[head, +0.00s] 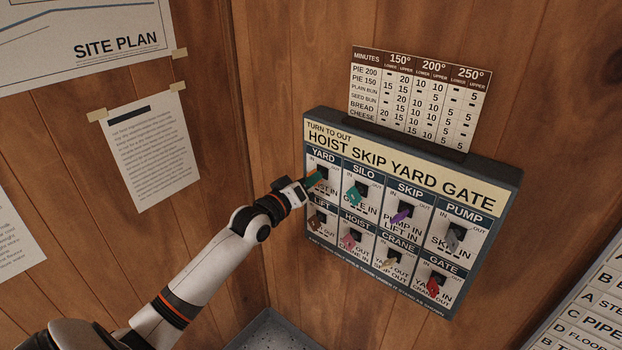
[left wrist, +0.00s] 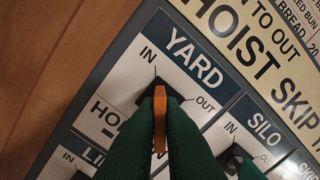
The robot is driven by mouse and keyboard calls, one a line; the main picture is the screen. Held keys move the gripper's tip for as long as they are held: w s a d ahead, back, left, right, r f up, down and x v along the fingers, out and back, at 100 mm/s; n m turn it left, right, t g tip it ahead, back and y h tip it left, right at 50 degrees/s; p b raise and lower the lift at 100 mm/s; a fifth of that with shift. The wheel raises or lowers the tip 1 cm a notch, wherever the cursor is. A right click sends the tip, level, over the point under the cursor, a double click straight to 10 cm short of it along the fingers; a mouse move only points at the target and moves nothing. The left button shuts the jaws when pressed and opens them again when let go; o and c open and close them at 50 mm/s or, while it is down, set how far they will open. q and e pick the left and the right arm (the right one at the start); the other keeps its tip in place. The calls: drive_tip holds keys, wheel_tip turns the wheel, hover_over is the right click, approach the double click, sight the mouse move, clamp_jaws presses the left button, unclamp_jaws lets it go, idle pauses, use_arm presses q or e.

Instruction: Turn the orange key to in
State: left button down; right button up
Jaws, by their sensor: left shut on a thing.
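The orange key (head: 315,179) sits in the YARD switch, at the top left of the key panel (head: 513,183). My left gripper (head: 306,187) is shut on it. In the left wrist view the orange key (left wrist: 160,117) stands edge-on between the two dark green fingers (left wrist: 160,125). Its far end is at the black switch plate (left wrist: 176,82), with IN printed at the plate's upper left and OUT at its lower right. The fingers hide part of the plate and the label below, so I cannot tell exactly which mark the key points to. My right gripper is not in view.
A teal key (head: 354,195) is close right of my gripper, and a brown key (head: 317,222) is below it. Purple (head: 400,215), grey, pink, tan and red (head: 433,287) keys fill the other switches. A baking chart (head: 420,100) stands above the panel.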

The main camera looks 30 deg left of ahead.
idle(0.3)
use_arm(q)
drive_tip(key=c, duration=1.6)
unclamp_jaws()
drive_tip(key=shift+o, duration=0.2)
drive_tip(key=shift+s, duration=0.1)
drive_tip(key=s+a+b, duration=0.1)
drive_tip(key=s+b, duration=0.3)
drive_tip(key=s, duration=0.7)
drive_tip(key=shift+s, duration=0.4)
